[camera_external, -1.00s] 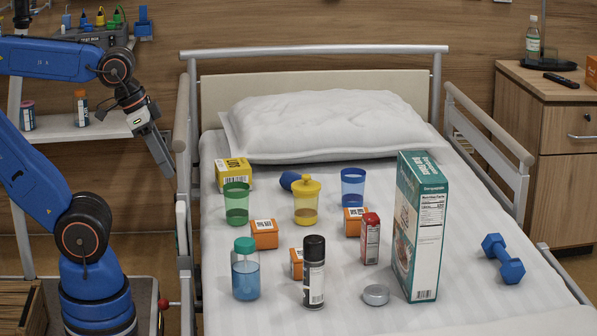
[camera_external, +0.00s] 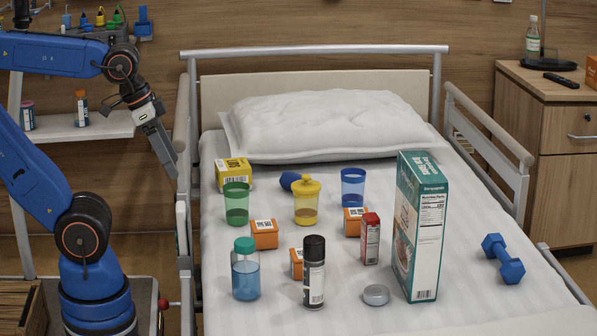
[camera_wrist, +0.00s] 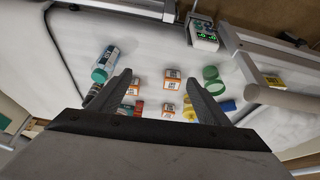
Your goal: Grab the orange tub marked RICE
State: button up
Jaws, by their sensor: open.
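Three small orange tubs with white labels stand on the bed: a left one (camera_external: 264,240), a front one partly behind a black-capped can (camera_external: 297,270), and a back right one (camera_external: 351,229). I cannot read which is marked RICE. In the wrist view they show as the left tub (camera_wrist: 172,84), the front tub (camera_wrist: 133,91) and the back right tub (camera_wrist: 168,113). My gripper (camera_external: 172,170) is open and empty, up at the bed's left side rail, away from the tubs. Its two fingers also show in the wrist view (camera_wrist: 158,82), with the tubs beyond and between them.
A teal-capped bottle (camera_external: 245,278), green cup (camera_external: 236,210), yellow lidded cup (camera_external: 306,208) and blue cup (camera_external: 352,190) stand around the tubs. A tall teal carton (camera_external: 425,240) and red box (camera_external: 370,245) are right. The left rail (camera_external: 182,130) is beside my gripper.

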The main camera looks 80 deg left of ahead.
jog(key=w+a+r+n+g, duration=0.1)
jog(key=w+r+n, duration=0.15)
jog(key=w, duration=0.35)
jog(key=w+a+r+n, duration=0.1)
jog(key=w+r+n, duration=0.15)
jog(key=w, duration=0.45)
jog(key=n+g, duration=0.4)
jog(key=n, duration=0.8)
send_over(357, 212)
notch_tip(357, 212, down, 10)
notch_tip(357, 212, down, 17)
jog(key=shift+f, duration=0.1)
jog(key=c, duration=1.2)
